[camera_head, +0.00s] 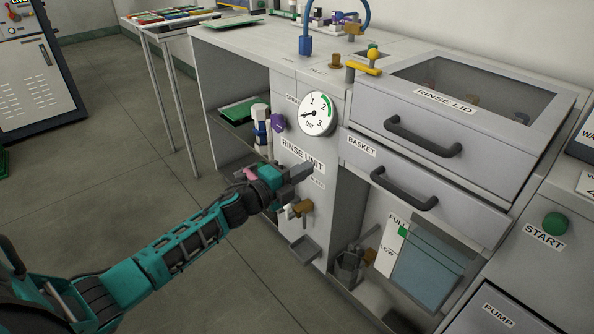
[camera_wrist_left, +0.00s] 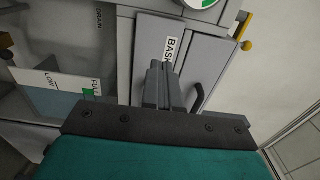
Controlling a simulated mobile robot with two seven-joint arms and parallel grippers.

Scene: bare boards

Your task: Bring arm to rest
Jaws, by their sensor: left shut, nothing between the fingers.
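My left arm reaches in from the left in the head view. Its gripper (camera_head: 300,172) is shut and empty, in front of the rinse unit's (camera_head: 345,215) front panel, just below the RINSE UNIT label. I cannot tell whether the fingertips touch the panel. My right gripper does not show in either view.
A round gauge (camera_head: 317,113) sits above the gripper. The rinse lid (camera_head: 450,105) and basket handle (camera_head: 404,188) stand out on the right. A brass tap (camera_head: 301,208) and small grey tray (camera_head: 304,249) are below the gripper. Open floor (camera_head: 120,130) lies to the left.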

